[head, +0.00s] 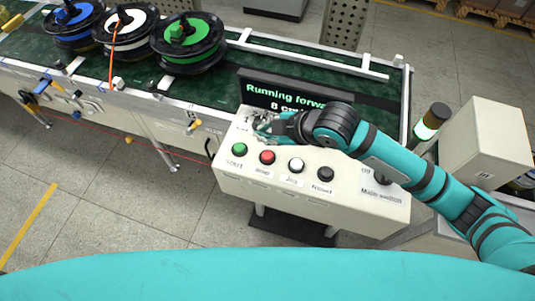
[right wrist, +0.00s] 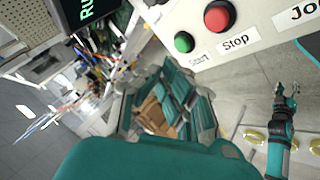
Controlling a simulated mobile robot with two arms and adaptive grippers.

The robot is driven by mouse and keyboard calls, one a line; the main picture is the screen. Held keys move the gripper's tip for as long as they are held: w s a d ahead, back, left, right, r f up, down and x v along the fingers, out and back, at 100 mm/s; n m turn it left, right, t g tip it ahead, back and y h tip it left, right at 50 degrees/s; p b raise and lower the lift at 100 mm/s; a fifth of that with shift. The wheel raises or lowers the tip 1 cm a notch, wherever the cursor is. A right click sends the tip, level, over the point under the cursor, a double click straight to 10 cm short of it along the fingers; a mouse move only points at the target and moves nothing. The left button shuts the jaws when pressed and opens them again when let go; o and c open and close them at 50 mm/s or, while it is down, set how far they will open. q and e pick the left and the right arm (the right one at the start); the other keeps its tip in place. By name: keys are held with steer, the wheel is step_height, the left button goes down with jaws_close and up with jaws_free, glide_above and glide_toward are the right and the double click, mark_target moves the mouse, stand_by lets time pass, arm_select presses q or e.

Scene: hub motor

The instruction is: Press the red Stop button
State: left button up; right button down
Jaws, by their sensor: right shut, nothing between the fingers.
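The red Stop button (head: 267,157) sits on the sloping front of a white control box (head: 232,180), between the green Start button (head: 239,149) and the white Jog button (head: 296,165). In the right wrist view the red button (right wrist: 219,16) shows at the top, uncovered. My right gripper (head: 262,126) is shut and empty. In the head view it appears just beyond the red button, over the back part of the box; its height above the surface is unclear. My left gripper (right wrist: 287,90) shows small at the right of the right wrist view, its jaws unclear.
A display (head: 288,96) reads "Running forward". Behind it a green conveyor (head: 300,66) carries spools (head: 187,45). A green-lit lamp (head: 430,122) stands to the right.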

steer(key=b, duration=0.6)
glide_above(266, 157)
step_height(266, 157, down, 6)
steer(key=shift+f, duration=0.25)
steer(key=shift+f+b, duration=0.5)
steer(key=shift+f, duration=0.35)
steer(key=shift+f, duration=0.45)
steer(key=shift+f, duration=0.6)
stand_by(0.9)
steer(key=shift+r, duration=0.1)
steer(key=shift+r+p, duration=0.95)
steer(key=shift+p, duration=0.05)
